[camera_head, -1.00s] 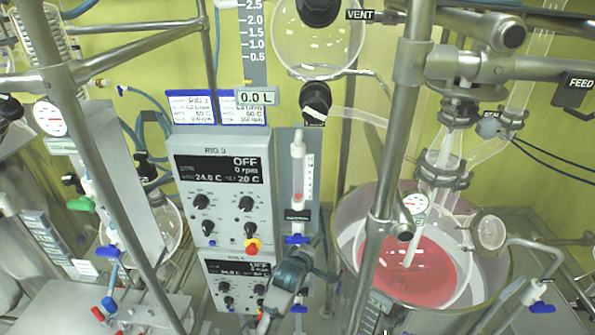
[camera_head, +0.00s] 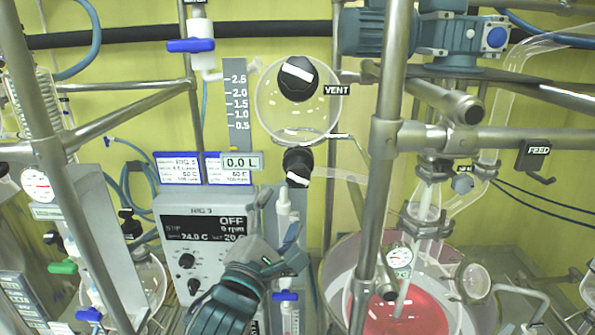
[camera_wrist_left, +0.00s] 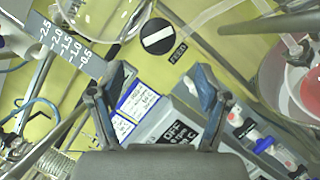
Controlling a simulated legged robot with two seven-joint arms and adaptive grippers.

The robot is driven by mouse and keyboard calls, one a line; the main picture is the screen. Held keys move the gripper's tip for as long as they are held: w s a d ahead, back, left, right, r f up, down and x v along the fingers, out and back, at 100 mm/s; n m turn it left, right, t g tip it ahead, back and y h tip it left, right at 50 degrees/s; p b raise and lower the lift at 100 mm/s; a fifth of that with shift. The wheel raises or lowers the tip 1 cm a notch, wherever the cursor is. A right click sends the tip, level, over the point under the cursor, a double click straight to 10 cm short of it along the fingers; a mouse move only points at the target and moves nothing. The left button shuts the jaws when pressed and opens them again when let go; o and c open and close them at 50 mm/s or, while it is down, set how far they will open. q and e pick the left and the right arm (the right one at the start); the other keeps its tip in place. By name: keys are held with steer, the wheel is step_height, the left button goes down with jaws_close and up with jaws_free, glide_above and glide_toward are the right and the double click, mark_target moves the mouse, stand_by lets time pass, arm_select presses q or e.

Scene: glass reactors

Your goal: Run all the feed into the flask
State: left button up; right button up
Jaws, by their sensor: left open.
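The round clear glass feed vessel (camera_head: 270,118) hangs beside a scale strip; the readout (camera_head: 240,163) below shows 0.0 L. A black vent knob (camera_head: 298,78) is on it. A black feed knob (camera_head: 298,164) with a white bar sits under it; the wrist view shows this knob (camera_wrist_left: 157,37) labelled FEED, its bar nearly level there. The flask (camera_head: 440,318) holds red liquid (camera_head: 418,315), lower right. My left gripper (camera_head: 278,214) is open and empty, below the feed knob and apart from it; its fingertips (camera_wrist_left: 163,76) also show in the wrist view. My right gripper is not in view.
The RIG 3 control box (camera_head: 200,232), reading OFF, stands behind my left gripper. A metal post (camera_head: 380,180) rises right of the feed knob, before the flask. A FEED sign (camera_head: 537,150) hangs at right.

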mark_target(295, 182)
arm_select(q)
steer(key=p+x, duration=0.3)
steer(key=x, duration=0.7)
steer(key=shift+w+r, duration=0.1)
steer(key=shift+w, duration=0.25)
steer(key=shift+c, duration=0.2)
steer(key=c, duration=1.1)
